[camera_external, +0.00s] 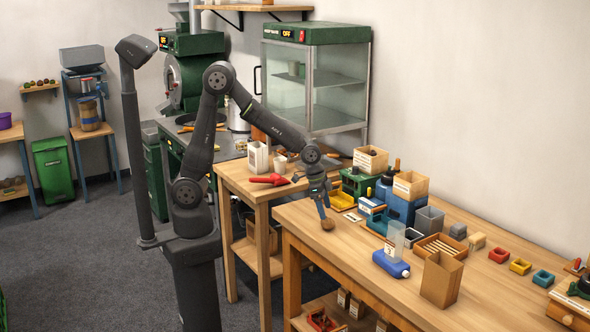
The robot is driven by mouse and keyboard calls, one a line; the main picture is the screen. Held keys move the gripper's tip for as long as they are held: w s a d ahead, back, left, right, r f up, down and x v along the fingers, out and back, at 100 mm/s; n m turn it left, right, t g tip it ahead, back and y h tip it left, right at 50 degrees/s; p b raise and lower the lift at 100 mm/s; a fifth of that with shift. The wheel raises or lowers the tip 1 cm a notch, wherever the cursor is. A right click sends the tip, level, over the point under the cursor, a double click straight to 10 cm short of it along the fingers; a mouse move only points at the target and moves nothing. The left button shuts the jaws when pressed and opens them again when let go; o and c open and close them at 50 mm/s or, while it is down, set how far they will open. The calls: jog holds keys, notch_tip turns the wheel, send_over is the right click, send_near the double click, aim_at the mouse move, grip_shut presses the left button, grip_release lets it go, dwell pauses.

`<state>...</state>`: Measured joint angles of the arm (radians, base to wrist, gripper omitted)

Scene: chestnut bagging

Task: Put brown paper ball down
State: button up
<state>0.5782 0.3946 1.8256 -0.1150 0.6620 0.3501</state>
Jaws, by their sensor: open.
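A small brown ball (328,224), which looks like the brown paper ball, is at the left part of the long wooden table (350,250), near its front edge. My gripper (325,213) points down right above the ball, with its fingers at the ball's top. The jaws are open. The fingertips are small here, and I cannot tell whether they still touch the ball. The ball appears to rest on the table top.
The table front between ball and bottle is clear.

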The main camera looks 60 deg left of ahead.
aim_at(328, 218)
jog(key=v, duration=0.6)
jog(key=x, duration=1.1)
jog(key=shift+f, duration=0.35)
jog(key=shift+w+d+r, duration=0.1)
jog(key=shift+w+d, duration=0.05)
jog(key=shift+r, duration=1.1)
